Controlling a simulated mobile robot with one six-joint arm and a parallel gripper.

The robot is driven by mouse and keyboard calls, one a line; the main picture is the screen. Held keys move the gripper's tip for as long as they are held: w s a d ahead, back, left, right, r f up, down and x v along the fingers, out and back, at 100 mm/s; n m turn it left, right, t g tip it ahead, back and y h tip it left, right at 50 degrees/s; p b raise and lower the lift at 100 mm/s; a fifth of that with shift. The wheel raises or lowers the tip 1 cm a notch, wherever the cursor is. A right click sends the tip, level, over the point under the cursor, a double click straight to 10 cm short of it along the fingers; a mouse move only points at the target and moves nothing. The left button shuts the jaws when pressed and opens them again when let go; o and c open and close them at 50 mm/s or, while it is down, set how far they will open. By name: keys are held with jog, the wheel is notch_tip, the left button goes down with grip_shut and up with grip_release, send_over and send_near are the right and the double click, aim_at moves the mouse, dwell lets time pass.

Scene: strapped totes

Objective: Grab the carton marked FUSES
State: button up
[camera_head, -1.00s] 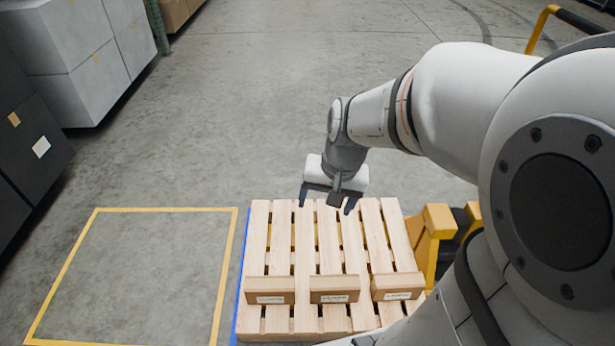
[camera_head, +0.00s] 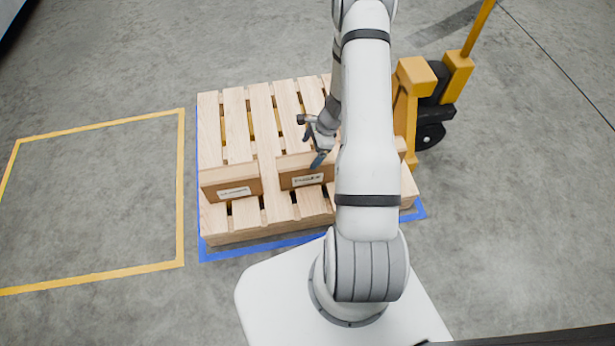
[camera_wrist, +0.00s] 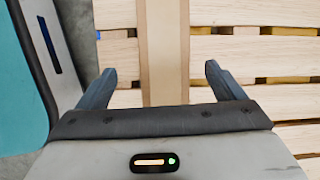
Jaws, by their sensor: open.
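Brown cartons with white labels stand in a row on the wooden pallet (camera_head: 262,112). The left carton (camera_head: 231,181) and the middle carton (camera_head: 305,170) show clearly in the head view. The right carton (camera_head: 401,146) is mostly hidden behind my arm. The label print is too small to read, so I cannot tell which is FUSES. My gripper (camera_head: 314,149) is open and empty, just above or at the middle carton. In the wrist view, a tan carton (camera_wrist: 164,45) runs in between the two open fingers, with gaps on both sides.
A yellow pallet jack (camera_head: 410,90) stands at the pallet's right side. Blue tape (camera_head: 270,246) edges the pallet. A yellow-taped square of floor (camera_head: 181,190) to the left is empty.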

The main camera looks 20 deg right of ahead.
aim_at(308, 161)
jog(key=shift+m, duration=0.3)
jog(key=f, duration=0.1)
jog(key=f+b, duration=0.1)
jog(key=f, duration=0.3)
jog(key=shift+a, duration=0.25)
jog(key=b+x, duration=0.2)
jog(key=x, duration=0.1)
jog(key=b+x, duration=0.1)
jog(key=x, duration=0.1)
jog(key=shift+w, duration=0.3)
jog(key=c, duration=1.8)
